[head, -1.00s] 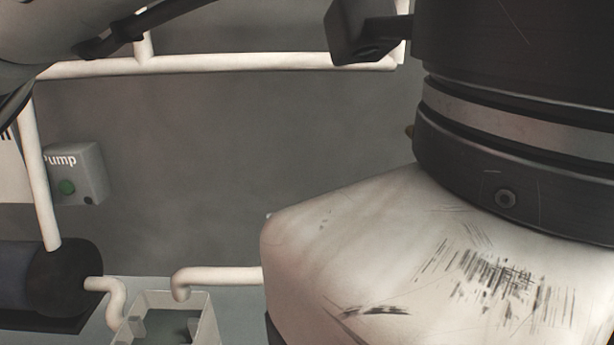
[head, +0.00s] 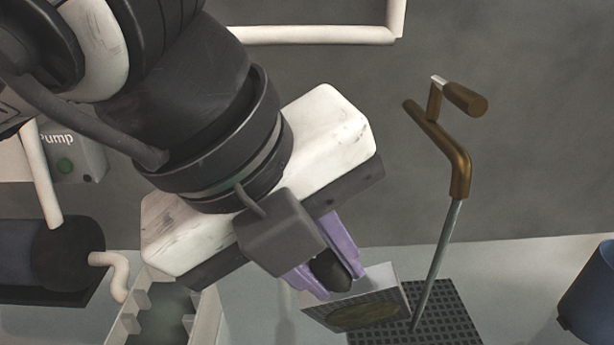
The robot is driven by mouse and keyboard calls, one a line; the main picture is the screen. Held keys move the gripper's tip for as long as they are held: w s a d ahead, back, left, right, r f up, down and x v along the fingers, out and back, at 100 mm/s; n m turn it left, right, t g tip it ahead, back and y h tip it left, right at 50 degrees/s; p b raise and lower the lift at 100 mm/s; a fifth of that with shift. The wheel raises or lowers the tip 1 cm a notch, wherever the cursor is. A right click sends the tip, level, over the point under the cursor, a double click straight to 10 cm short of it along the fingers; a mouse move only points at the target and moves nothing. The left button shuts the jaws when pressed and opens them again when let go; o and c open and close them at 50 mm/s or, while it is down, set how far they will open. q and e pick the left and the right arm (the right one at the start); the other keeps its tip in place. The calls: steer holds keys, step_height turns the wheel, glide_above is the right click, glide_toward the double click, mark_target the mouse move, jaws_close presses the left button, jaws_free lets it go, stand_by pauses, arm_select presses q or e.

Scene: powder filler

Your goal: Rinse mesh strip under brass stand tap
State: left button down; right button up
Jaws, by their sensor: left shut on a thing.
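The brass stand tap (head: 455,160) stands right of centre, with a brass spout and handle on top of a thin grey pole. The pole comes down at a black grated drain (head: 445,315). My left gripper (head: 332,272), with purple fingers, points down and right, left of the tap pole. The held end is partly hidden by the fingers. My right gripper is out of view.
A pale open tank (head: 207,318) is at the lower left, partly behind my left gripper. A dark cylinder (head: 65,262), white pipes (head: 310,34) and the pump box (head: 75,160) are at the left and back. A blue container (head: 592,300) stands at the right edge.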

arm_select(q)
steer(key=shift+w+d+f+p, duration=0.15)
steer(key=shift+w+d+p, duration=0.35)
steer(key=shift+w+d, duration=0.45)
steer(key=shift+w+d+f, duration=0.1)
steer(key=shift+w+d, duration=0.05)
steer(key=shift+d, duration=0.25)
steer(key=shift+w+d+f+p, duration=0.25)
steer(key=shift+w+d+p, duration=0.55)
steer(key=shift+d, duration=0.15)
steer(key=shift+w+d+f+b, duration=0.4)
steer(key=shift+w+d+b, duration=0.1)
steer(key=shift+d, duration=0.15)
steer(key=shift+w+d+f+b, duration=0.15)
steer(key=shift+w+d+b, duration=0.4)
steer(key=shift+w+d, duration=0.45)
steer(key=shift+s, duration=0.1)
steer(key=shift+d, duration=0.1)
